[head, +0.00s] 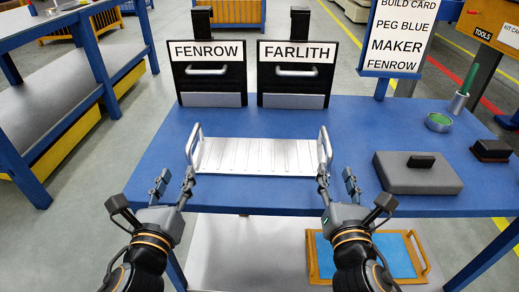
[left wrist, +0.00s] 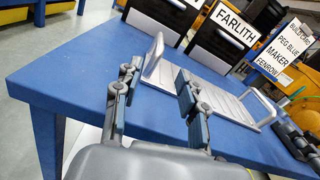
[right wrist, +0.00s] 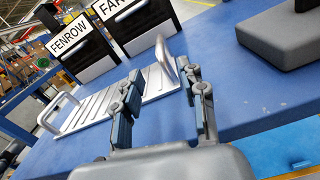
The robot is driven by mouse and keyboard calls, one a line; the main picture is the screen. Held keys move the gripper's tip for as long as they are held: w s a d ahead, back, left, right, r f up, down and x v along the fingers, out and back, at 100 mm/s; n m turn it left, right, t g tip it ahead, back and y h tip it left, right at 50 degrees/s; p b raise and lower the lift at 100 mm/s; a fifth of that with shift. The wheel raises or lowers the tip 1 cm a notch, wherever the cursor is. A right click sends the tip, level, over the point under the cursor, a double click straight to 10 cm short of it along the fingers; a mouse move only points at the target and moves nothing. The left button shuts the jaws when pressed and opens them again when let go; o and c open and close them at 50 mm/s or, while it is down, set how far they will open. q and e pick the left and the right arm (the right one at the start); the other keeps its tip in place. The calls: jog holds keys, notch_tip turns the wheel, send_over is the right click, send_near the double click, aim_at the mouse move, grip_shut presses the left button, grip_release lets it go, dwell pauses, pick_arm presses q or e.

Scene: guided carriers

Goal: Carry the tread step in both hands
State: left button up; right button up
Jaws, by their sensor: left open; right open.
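The tread step (head: 259,157) is a silver ribbed plate with an upright loop handle at each end. It lies flat on the blue table, in front of the two labelled bins. My left gripper (head: 173,185) is open just in front of the left handle (head: 194,147). In the left wrist view that handle (left wrist: 153,55) shows beyond and between the fingers. My right gripper (head: 337,182) is open just in front of the right handle (head: 325,146). In the right wrist view that handle (right wrist: 166,62) stands beyond the fingers. Neither gripper holds anything.
The FENROW bin (head: 209,75) and FARLITH bin (head: 295,75) stand behind the step.

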aim_at(192, 136)
pick_arm(q)
jog(key=shift+s, duration=0.1)
pick_arm(e)
jog(key=shift+s, duration=0.1)
pick_arm(q)
jog(key=w, duration=0.9)
jog(key=w+d, duration=0.1)
jog(key=w, duration=0.4)
pick_arm(e)
jog(key=w, duration=0.9)
jog(key=w+d, duration=0.1)
jog(key=w, duration=0.4)
pick_arm(q)
grip_shut()
pick_arm(e)
grip_shut()
pick_arm(q)
jog(key=shift+f, duration=0.1)
